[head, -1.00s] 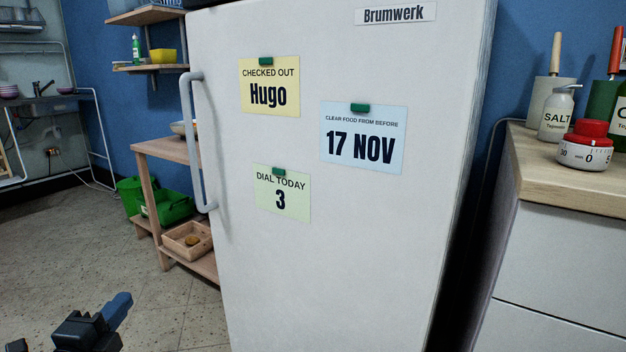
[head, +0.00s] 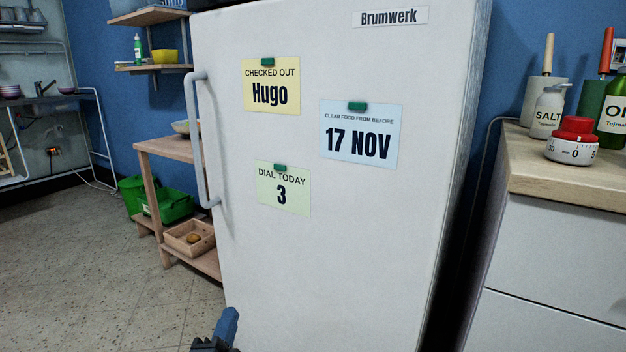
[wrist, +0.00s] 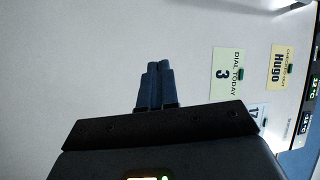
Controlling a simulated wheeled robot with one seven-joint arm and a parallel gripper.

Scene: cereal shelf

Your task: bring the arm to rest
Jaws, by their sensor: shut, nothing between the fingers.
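My gripper (head: 229,322) is low in the head view, in front of the lower part of the fridge door, and is partly cut off by the bottom edge. In the wrist view its two blue fingers (wrist: 154,86) are together with nothing between them. The white fridge (head: 330,240) is shut and fills the middle of the head view. Its handle (head: 203,150) is on the left side, apart from my gripper. In the wrist view the fridge door (wrist: 80,60) lies beyond the fingertips; the distance is hard to tell.
Notes on the door read Hugo (head: 270,92), 17 NOV (head: 358,140) and DIAL TODAY 3 (head: 283,192). A counter (head: 560,182) at right bears a red and white timer (head: 572,148). A wooden shelf unit (head: 150,200) stands at left. The floor (head: 90,270) at left is clear.

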